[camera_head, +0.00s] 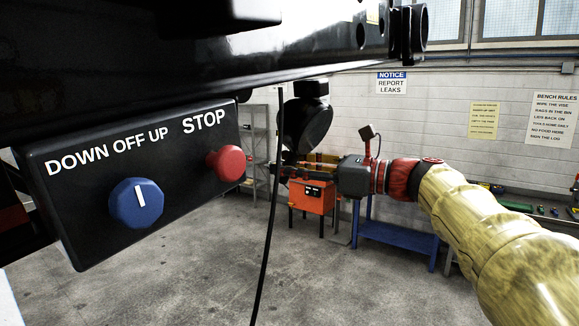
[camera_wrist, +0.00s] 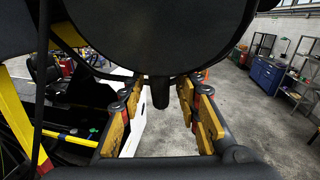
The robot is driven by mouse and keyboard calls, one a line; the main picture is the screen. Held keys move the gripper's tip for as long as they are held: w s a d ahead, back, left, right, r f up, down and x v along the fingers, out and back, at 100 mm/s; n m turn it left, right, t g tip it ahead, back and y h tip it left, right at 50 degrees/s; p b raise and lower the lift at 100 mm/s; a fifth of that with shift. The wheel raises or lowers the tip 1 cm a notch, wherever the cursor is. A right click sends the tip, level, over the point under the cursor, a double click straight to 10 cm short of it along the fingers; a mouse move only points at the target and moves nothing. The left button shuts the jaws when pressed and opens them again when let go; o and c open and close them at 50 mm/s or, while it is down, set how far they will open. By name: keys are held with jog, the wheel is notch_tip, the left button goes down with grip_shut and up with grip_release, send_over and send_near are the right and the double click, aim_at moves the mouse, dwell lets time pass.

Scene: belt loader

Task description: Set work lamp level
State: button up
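The work lamp (camera_head: 306,122) is a black round lamp hanging from a bracket under the dark loader beam in the head view. Its head looks tilted. In the wrist view the lamp (camera_wrist: 160,35) fills the top as a large dark disc, and a short dark stub (camera_wrist: 160,93) points down from it. My gripper (camera_head: 282,171) is just below the lamp in the head view. In the wrist view my gripper (camera_wrist: 160,112) is open, its yellow-padded fingers on either side of the stub with gaps showing. I cannot tell whether anything touches.
A control panel (camera_head: 90,200) with a blue knob (camera_head: 137,203) and red stop button (camera_head: 226,163) is close at left. A black cable (camera_head: 268,240) hangs near the gripper. An orange box (camera_head: 312,198) and blue bench (camera_head: 398,238) stand behind. Floor is clear in front.

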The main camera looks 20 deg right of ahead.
grip_shut()
dwell(0.7)
